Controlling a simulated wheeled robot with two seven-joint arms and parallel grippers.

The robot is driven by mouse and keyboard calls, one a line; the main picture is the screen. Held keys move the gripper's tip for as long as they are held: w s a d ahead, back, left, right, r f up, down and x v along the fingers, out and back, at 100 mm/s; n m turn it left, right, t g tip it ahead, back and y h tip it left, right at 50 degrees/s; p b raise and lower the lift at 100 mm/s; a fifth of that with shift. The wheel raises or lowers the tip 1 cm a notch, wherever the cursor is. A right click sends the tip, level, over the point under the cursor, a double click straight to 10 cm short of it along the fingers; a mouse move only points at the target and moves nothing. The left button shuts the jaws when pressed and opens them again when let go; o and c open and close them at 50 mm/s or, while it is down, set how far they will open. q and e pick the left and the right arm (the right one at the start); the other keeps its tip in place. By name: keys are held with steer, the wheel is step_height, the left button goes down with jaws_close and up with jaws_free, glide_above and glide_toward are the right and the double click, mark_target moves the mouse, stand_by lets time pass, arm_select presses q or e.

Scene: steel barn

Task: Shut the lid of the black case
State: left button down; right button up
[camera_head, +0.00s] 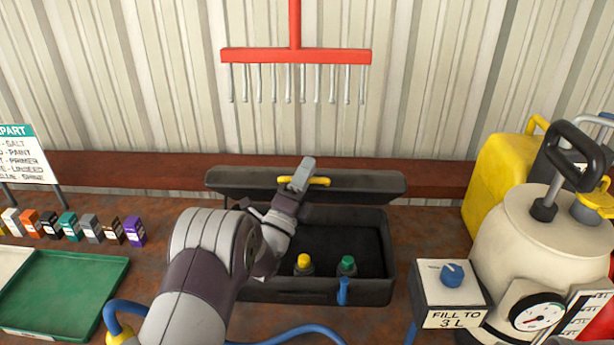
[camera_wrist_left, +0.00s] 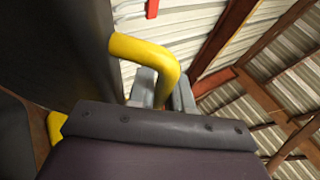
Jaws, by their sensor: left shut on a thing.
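The black case (camera_head: 365,290) stands open on the bench in the middle of the head view. Its lid (camera_head: 370,184) is raised at the back, with a yellow handle (camera_head: 319,181). Two small bottles, one with a yellow cap (camera_head: 303,260) and one with a green cap (camera_head: 347,263), stand inside the case. My left gripper (camera_head: 303,176) is shut on the yellow handle at the lid. In the left wrist view the handle (camera_wrist_left: 145,50) passes between the fingers (camera_wrist_left: 163,90), beside the dark lid (camera_wrist_left: 60,45). My arm hides the left part of the case. My right gripper is out of view.
A red rake (camera_head: 295,56) hangs on the wall behind. Small boxes (camera_head: 90,229) and a green tray (camera_head: 65,290) are at left. A fill box (camera_head: 449,290), a cream tank (camera_head: 520,240) and a yellow can (camera_head: 498,165) crowd the right. A blue hose (camera_head: 290,334) runs in front.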

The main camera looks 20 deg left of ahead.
arm_select(q)
steer(key=s+d+f+b, duration=0.2)
steer(key=s+f+b, duration=0.3)
steer(key=shift+f, duration=0.4)
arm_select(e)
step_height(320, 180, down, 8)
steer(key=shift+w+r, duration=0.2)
arm_select(q)
steer(key=c, duration=1.4)
jaws_free()
steer(key=shift+s+r, duration=0.1)
steer(key=shift+s, duration=0.05)
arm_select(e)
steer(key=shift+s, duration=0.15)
arm_select(q)
steer(key=shift+b, duration=0.3)
